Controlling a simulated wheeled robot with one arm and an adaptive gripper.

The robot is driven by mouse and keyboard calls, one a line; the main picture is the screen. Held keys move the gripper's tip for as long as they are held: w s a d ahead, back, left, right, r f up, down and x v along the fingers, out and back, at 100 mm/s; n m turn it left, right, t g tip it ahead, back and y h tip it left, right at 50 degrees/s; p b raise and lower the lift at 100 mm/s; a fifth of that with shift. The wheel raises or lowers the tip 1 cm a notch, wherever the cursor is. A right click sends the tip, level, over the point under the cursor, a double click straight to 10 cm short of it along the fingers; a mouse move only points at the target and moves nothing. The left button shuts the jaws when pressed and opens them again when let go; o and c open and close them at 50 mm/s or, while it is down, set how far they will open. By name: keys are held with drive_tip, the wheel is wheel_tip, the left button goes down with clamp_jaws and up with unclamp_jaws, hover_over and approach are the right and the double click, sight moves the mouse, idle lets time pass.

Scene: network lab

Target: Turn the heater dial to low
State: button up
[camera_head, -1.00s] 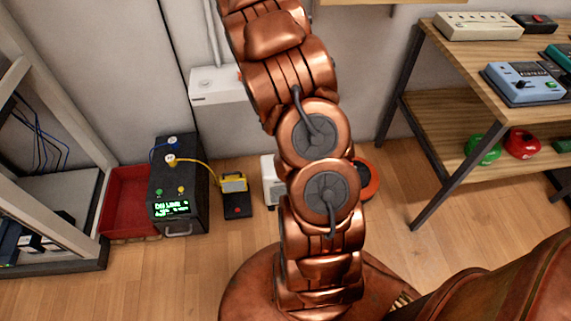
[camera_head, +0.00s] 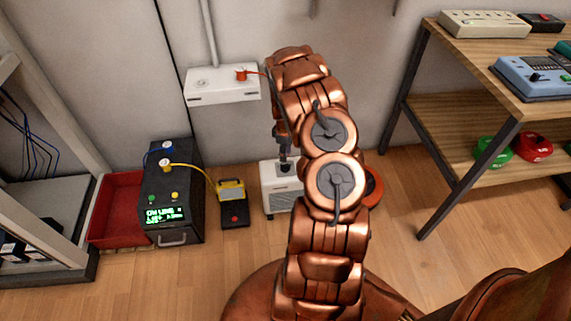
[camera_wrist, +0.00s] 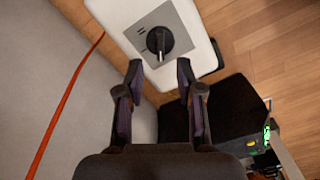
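The heater (camera_head: 282,197) is a small white box on the floor by the wall, partly hidden by my arm in the head view. In the wrist view, its white top (camera_wrist: 128,12) carries a grey plate with a round black dial (camera_wrist: 159,42). The dial has a light pointer line, and small marks are printed beside it, too small to read. My gripper (camera_wrist: 160,67) is open and empty, its two fingertips apart just short of the dial in the picture. In the head view, a dark part of my gripper (camera_head: 284,160) shows just above the heater.
A black box with a green display (camera_head: 172,195), a red bin (camera_head: 117,208) and a yellow device (camera_head: 231,190) stand left of the heater. A white wall box (camera_head: 222,85) with an orange cable (camera_wrist: 66,100) is above. A wooden shelf unit (camera_head: 480,82) stands right.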

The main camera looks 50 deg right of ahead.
sight(285, 165)
wheel_tip(285, 165, down, 6)
drive_tip(key=shift+f+b, duration=0.1)
drive_tip(key=shift+b, duration=0.5)
clamp_jaws()
